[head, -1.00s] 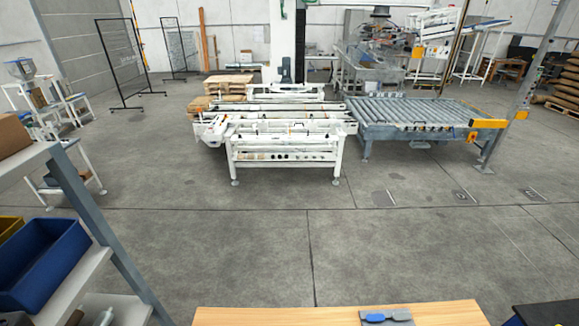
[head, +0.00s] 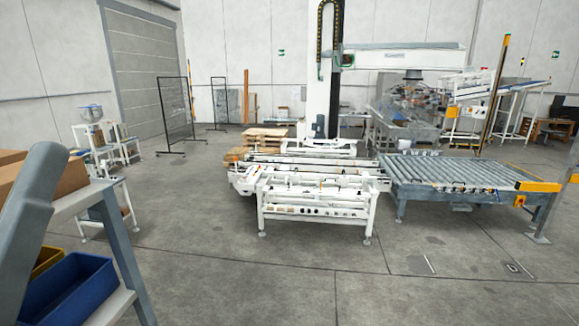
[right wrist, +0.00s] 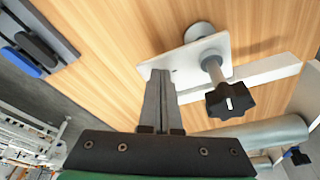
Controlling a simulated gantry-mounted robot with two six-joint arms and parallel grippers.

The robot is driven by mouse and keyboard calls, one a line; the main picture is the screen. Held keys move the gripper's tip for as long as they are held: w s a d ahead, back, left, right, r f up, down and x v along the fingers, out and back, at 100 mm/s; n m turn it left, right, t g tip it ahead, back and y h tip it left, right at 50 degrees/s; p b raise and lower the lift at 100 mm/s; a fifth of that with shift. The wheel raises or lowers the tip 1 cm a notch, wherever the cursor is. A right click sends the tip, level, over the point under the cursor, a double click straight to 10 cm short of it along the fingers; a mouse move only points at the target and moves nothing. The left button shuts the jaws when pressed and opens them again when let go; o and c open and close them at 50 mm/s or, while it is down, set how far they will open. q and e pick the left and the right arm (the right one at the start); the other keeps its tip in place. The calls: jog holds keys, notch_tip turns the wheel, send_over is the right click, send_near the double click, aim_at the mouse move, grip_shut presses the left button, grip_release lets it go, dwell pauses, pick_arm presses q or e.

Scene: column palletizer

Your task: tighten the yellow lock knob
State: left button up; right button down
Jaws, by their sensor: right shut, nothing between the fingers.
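My right gripper (right wrist: 160,73) is shut and empty in the right wrist view, its fingers pointing away over a wooden tabletop. Just right of the fingers is a black star-shaped knob (right wrist: 230,101) with a small white mark, on a metal shaft (right wrist: 213,70) by a pale plate (right wrist: 185,65). The fingers appear beside the knob, not around it; whether they touch the plate is unclear. I see no knob that is clearly yellow. My left gripper is not in view.
A grey tray with blue and black handles (right wrist: 28,62) lies at the wrist view's upper left. A grey cylinder (right wrist: 265,133) and another dark knob (right wrist: 298,156) are at lower right. The head view shows a roller conveyor (head: 455,173), a white machine frame (head: 312,208) and a blue bin (head: 68,290).

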jog(key=shift+s+a+p, duration=0.15)
jog(key=shift+a+p, duration=0.2)
jog(key=shift+p, duration=0.05)
dwell(0.8)
jog(key=shift+s+d, duration=0.1)
jog(key=shift+s, duration=0.05)
dwell(0.4)
